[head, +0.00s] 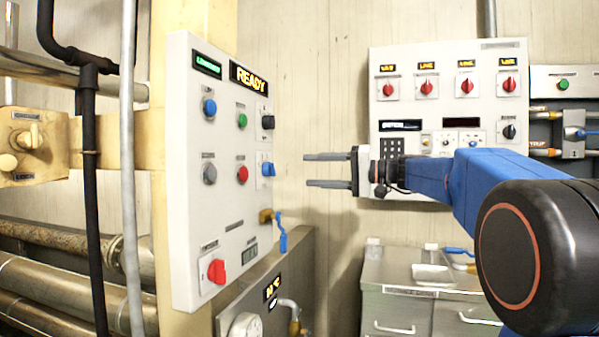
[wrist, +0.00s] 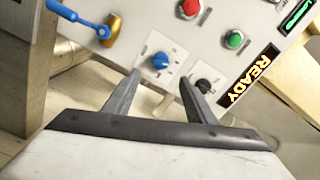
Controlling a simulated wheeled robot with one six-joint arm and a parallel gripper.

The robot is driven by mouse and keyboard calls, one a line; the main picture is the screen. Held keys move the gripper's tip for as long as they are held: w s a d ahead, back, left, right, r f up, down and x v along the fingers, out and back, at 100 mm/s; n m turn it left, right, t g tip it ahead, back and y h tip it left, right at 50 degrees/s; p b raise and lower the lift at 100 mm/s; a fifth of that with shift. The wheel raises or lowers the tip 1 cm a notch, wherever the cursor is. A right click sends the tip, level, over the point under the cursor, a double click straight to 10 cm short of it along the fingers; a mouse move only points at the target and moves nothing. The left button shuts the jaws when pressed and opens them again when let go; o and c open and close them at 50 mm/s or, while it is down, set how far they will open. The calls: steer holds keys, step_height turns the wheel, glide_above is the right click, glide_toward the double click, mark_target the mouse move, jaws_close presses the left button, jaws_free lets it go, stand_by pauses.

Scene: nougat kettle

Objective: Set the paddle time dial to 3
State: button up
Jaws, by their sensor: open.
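The near control panel (head: 225,210) carries a blue dial (head: 267,169) and a black dial (head: 267,122) along its right edge. The labels are too small to read, so I cannot tell which is the paddle time dial. In the wrist view the blue dial (wrist: 160,61) sits just beyond and between my fingertips, and the black dial (wrist: 204,85) is beyond the right finger. The blue dial's number marks are not legible. My gripper (head: 307,170) is open and empty, pointing left at the panel, with a gap to the blue dial. It also shows in the wrist view (wrist: 160,77).
A blue-handled brass valve (head: 281,232) sticks out below the blue dial. Green (head: 242,120) and red (head: 242,174) buttons and a READY display (head: 248,78) share the panel. A second panel (head: 445,80) with red knobs stands behind my arm.

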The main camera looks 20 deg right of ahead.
steer(key=v, duration=0.6)
stand_by(0.5)
steer(key=s+a+f+g+h, duration=0.25)
steer(key=s+a+f, duration=0.4)
steer(key=f, duration=0.45)
steer(key=s+a+f+g+h, duration=0.2)
steer(key=s+a+f+h, duration=0.2)
steer(key=s+a+f, duration=0.45)
steer(key=s+d+f+n+h, duration=0.1)
steer(key=s+d+f+h, duration=0.3)
steer(key=s+f, duration=0.5)
steer(key=s+d+f+n+g+h, duration=0.1)
steer(key=s+d+f+h, duration=0.3)
steer(key=s+f, duration=0.5)
step_height(320, 180, down, 7)
steer(key=shift+s+f+n, duration=0.15)
steer(key=shift+s+n, duration=0.15)
steer(key=shift+n, duration=0.1)
